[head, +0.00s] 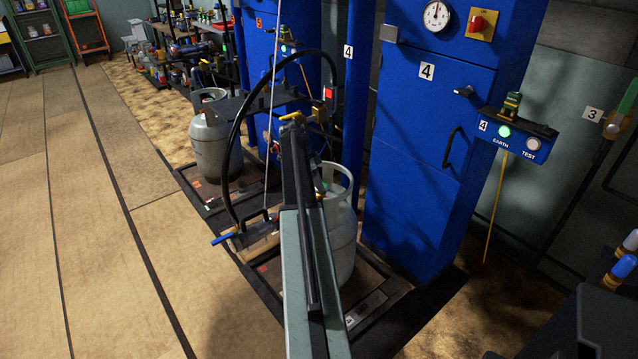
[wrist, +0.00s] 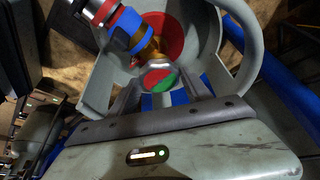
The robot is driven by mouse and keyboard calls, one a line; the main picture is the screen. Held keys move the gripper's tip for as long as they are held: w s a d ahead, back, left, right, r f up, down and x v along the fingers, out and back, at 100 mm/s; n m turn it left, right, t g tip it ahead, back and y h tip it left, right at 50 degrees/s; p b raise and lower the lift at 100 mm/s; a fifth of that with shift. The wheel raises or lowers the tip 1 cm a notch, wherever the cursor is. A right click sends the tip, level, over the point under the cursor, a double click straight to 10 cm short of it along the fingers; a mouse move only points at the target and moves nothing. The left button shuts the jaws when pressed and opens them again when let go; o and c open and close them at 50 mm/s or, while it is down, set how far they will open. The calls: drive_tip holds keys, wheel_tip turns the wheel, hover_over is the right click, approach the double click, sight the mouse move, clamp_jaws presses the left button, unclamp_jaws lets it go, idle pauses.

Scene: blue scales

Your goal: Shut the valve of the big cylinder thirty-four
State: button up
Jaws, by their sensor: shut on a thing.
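A big grey gas cylinder (head: 343,240) stands on a low dark platform, in front of the blue cabinet marked 4. No number thirty-four is readable on it. In the wrist view its grey collar (wrist: 239,42) curves around the valve. The valve knob (wrist: 160,78) has a round cap, part red and part green. My gripper (wrist: 160,92) is shut on the knob, with a finger on either side. A brass fitting with a blue and red coupling (wrist: 128,32) joins the valve beside it. In the head view my arm hides the valve and gripper.
A second grey cylinder (head: 212,150) stands farther back on its own platform. A black hose (head: 232,160) loops beside my arm. The blue cabinet (head: 425,150) stands close on the right, with a small blue EARTH and TEST box (head: 515,143). The floor (head: 100,200) at left is clear.

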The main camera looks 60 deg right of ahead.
drive_tip(key=shift+m, duration=0.5)
drive_tip(key=o, duration=1.4)
drive_tip(key=shift+c, duration=0.2)
drive_tip(key=p+v, duration=0.7)
drive_tip(key=shift+r, duration=0.4)
drive_tip(key=shift+w, duration=0.15)
